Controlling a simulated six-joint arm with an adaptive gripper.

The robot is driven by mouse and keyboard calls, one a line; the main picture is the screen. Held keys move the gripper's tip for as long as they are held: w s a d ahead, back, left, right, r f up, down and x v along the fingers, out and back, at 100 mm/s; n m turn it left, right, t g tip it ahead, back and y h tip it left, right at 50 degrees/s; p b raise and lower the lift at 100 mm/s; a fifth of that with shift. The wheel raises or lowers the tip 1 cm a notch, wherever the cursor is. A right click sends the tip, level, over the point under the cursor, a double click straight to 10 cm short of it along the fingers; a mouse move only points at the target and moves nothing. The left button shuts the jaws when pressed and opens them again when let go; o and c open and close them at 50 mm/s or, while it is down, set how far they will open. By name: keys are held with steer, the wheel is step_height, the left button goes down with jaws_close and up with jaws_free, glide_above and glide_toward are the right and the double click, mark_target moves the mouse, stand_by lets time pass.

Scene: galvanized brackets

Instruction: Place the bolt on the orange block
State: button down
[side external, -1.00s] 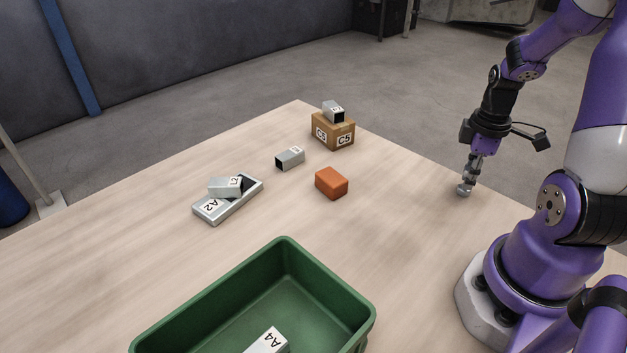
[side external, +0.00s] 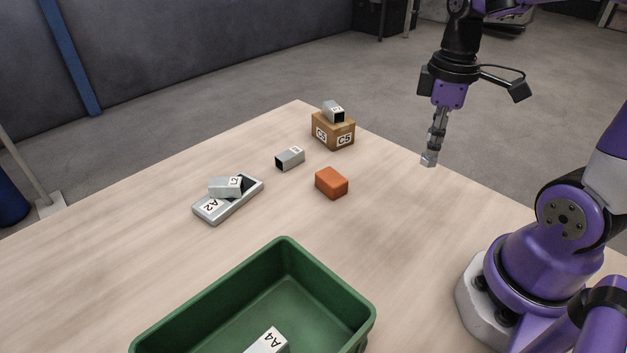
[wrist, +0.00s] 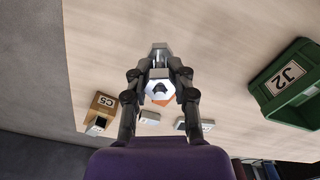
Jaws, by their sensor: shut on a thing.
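The grey metal bolt (side external: 429,160) is held at the tip of my gripper (side external: 434,146), which is shut on it. The bolt is up in the air at the right side of the table in the side view, clear of the surface. The orange block (side external: 331,183) lies on the table, to the left of and lower in the picture than the bolt, with its top bare. In the wrist view the bolt (wrist: 159,86) shows between the fingers, and a sliver of the orange block (wrist: 164,102) shows behind it, mostly hidden.
A cardboard box (side external: 333,134) labelled C5 carries a metal bracket (side external: 333,111). A small bracket (side external: 290,157) stands near the block. A channel (side external: 211,208) labelled A2 has another bracket (side external: 226,186) on it. A green bin (side external: 284,243) holds a part labelled A4.

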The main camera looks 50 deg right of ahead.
steer(key=w+a+r+n, duration=0.1)
steer(key=w+a+r, duration=0.1)
steer(key=w+a, duration=0.45)
steer(key=w+a+r, duration=0.1)
steer(key=w+a, duration=0.3)
steer(key=a, duration=0.6)
glide_above(332, 176)
step_height(332, 176, down, 6)
steer(key=shift+f, duration=2.1)
steer(key=shift+f, duration=0.15)
steer(key=c, duration=0.7)
jaws_free()
